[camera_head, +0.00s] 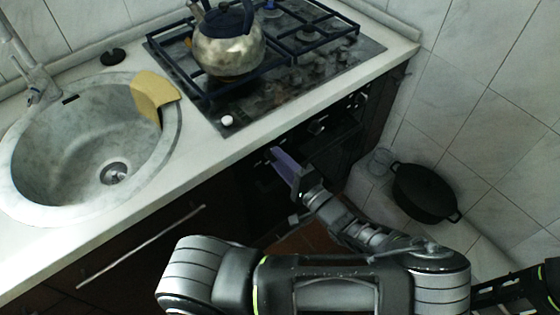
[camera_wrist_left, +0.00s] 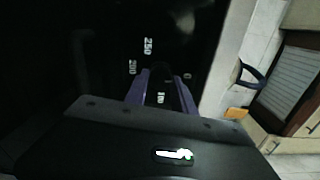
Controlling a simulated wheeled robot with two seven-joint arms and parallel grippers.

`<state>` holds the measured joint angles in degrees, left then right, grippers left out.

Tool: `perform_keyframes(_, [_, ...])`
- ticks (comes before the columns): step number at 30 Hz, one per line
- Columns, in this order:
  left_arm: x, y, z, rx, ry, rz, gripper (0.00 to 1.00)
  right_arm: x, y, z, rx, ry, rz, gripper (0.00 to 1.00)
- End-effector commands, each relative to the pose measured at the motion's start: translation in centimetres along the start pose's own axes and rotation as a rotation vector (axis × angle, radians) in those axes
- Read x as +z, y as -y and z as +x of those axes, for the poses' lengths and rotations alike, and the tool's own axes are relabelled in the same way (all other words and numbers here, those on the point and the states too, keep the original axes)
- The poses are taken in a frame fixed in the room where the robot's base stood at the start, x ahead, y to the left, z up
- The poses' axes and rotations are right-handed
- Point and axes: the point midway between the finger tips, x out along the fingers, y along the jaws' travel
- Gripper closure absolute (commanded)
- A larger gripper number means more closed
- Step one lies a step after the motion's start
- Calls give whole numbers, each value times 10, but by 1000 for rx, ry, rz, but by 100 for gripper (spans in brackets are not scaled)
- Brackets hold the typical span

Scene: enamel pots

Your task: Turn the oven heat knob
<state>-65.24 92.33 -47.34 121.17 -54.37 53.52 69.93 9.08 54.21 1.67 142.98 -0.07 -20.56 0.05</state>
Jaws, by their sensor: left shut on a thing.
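The oven heat knob (camera_wrist_left: 160,73) is dark and sits on a black panel marked with pale numbers such as 250 and 200, in the left wrist view. My left gripper (camera_wrist_left: 161,88) has its two purple fingers shut on the knob, one on each side of it. In the head view the left gripper (camera_head: 280,158) reaches the dark oven front (camera_head: 262,182) just below the counter edge. The knob cannot be made out there. My right gripper is not in view.
The counter (camera_head: 160,185) overhangs close above the left gripper. A steel kettle (camera_head: 228,52) stands on the gas hob (camera_head: 275,95). A sink (camera_head: 60,150) with a yellow cloth (camera_head: 152,91) is at left. A black pot (camera_head: 424,192) stands at right by the tiled wall.

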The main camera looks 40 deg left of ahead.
Motion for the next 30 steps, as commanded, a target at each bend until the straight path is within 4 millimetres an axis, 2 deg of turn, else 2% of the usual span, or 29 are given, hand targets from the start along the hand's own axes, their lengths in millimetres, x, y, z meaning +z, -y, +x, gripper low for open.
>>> perform_keyframes(11, [0,-1,0,3,0,-10,100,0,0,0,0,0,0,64])
perform_keyframes(12, [0,-1,0,3,0,-10,69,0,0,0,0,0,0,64])
perform_keyframes(20, [0,-1,0,1,0,-8,48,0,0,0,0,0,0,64])
perform_keyframes(30, [0,-1,-4,2,-1,-8,48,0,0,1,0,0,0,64])
